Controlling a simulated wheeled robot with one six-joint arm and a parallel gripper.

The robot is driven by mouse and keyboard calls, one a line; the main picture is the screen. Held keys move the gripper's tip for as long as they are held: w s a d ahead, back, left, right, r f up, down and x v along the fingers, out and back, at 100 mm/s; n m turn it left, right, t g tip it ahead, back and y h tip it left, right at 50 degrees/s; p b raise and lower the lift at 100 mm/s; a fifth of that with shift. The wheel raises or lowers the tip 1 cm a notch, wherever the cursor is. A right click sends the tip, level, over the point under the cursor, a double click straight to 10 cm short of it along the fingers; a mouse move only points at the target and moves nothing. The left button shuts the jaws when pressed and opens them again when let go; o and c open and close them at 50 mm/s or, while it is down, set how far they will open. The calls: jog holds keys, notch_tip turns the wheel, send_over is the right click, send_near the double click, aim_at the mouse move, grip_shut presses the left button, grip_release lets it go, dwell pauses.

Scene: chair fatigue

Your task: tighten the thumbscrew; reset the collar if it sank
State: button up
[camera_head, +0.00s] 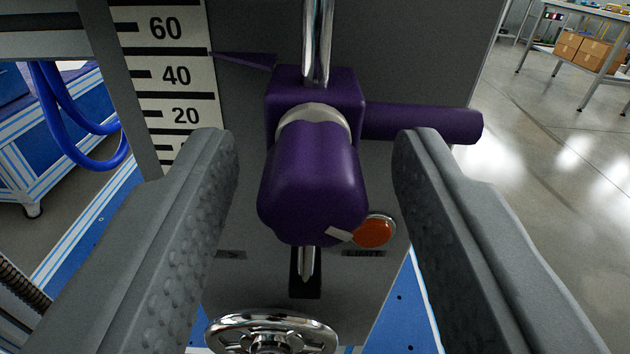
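The purple collar (314,84) sits on an upright chrome rod (318,40). Its pointer (245,60) reaches left to the scale (172,60), with the tip at the long line between 40 and 60. A purple arm (420,124) sticks out to its right. The purple thumbscrew (312,185) faces me, with a silver ring (313,118) behind its knob. My gripper (317,140) is open, one grey finger on each side of the thumbscrew. Gaps show on both sides, and neither finger appears to touch it.
An orange-red round light or button (374,231) is right of the knob's lower end. A chrome handwheel (272,333) is below. A blue hose (75,150) hangs at left. Open floor and a table (600,15) with cardboard boxes (590,52) are at far right.

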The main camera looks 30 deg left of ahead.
jog(key=shift+d, duration=0.1)
jog(key=v, duration=1.7)
jog(key=shift+s, duration=0.15)
jog(key=s+a+r+m+t+h, duration=0.2)
jog(key=r+h, duration=0.2)
jog(key=r, duration=0.5)
jog(key=s+a+r+m+t+h, duration=0.1)
jog(key=s+a+r+t+h, duration=0.15)
jog(key=r+h, duration=0.45)
jog(key=s+a+r+m+g, duration=0.1)
jog(key=s+a+r+m, duration=0.1)
jog(key=s, duration=0.7)
jog(key=s+a+r+m, duration=0.2)
jog(key=s+a+r, duration=0.2)
jog(key=s, duration=0.5)
jog(key=shift+s+r+m+g, duration=0.25)
jog(key=shift+r+m+g, duration=0.15)
jog(key=shift+r, duration=0.85)
